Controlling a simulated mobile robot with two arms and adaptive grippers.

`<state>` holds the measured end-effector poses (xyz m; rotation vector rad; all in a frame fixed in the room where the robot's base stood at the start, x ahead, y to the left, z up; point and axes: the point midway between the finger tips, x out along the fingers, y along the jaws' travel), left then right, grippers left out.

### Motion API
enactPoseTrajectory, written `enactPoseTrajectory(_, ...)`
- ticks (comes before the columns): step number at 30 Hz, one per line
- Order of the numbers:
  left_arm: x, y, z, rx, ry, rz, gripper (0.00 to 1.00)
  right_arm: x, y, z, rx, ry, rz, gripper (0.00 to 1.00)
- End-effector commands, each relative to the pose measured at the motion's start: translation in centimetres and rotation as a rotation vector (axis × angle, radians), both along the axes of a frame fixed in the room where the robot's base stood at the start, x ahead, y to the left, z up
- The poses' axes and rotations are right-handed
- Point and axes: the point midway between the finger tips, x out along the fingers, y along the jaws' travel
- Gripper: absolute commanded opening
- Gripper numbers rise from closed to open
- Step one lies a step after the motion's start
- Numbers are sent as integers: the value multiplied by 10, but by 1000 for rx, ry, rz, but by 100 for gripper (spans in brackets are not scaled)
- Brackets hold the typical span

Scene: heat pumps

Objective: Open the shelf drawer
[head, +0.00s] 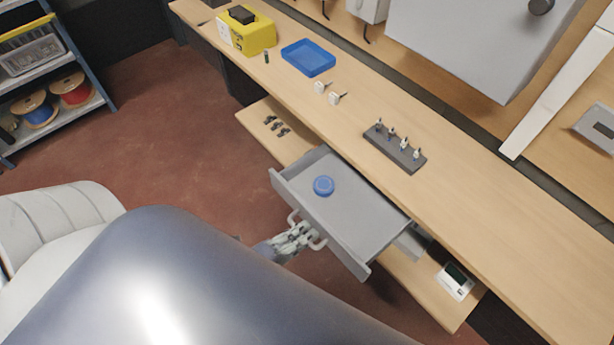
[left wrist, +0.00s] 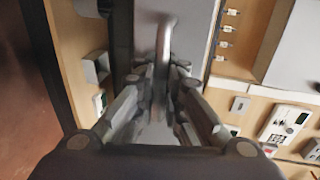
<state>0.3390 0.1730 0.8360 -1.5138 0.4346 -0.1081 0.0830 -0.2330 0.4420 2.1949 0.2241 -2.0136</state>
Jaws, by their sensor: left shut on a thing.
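The grey shelf drawer (head: 352,222) stands pulled out from under the wooden workbench in the head view. A round blue object (head: 324,186) lies inside it. My left gripper (head: 308,234) is at the drawer's front, shut on its light handle (head: 316,243). In the left wrist view the handle (left wrist: 163,45) runs between the fingers of my left gripper (left wrist: 168,85); this view is partly blurred. My right gripper is in neither view.
The workbench (head: 470,200) carries a blue tray (head: 308,57), a yellow box (head: 246,30) and a dark rack (head: 394,147). A lower shelf (head: 425,290) holds a white device (head: 455,281). Open red-brown floor (head: 170,130) lies left of the drawer.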

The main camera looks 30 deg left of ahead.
Motion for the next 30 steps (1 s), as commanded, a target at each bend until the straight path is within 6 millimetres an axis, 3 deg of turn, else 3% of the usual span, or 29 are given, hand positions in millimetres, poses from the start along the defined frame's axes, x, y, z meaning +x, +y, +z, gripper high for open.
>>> enactPoseTrajectory(10,0,0,1,-1,-1,1,0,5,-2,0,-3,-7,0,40)
enactPoseTrajectory(11,0,0,1,-1,-1,1,14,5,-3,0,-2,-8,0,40)
enactPoseTrajectory(12,0,0,1,-1,-1,1,18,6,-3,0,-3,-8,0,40)
enactPoseTrajectory(22,-1,1,0,0,-1,1,18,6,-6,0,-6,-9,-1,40)
enactPoseTrajectory(26,-10,4,2,0,2,1,18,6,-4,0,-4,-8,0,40)
enactPoseTrajectory(30,-33,12,6,1,4,1,18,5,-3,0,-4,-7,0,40)
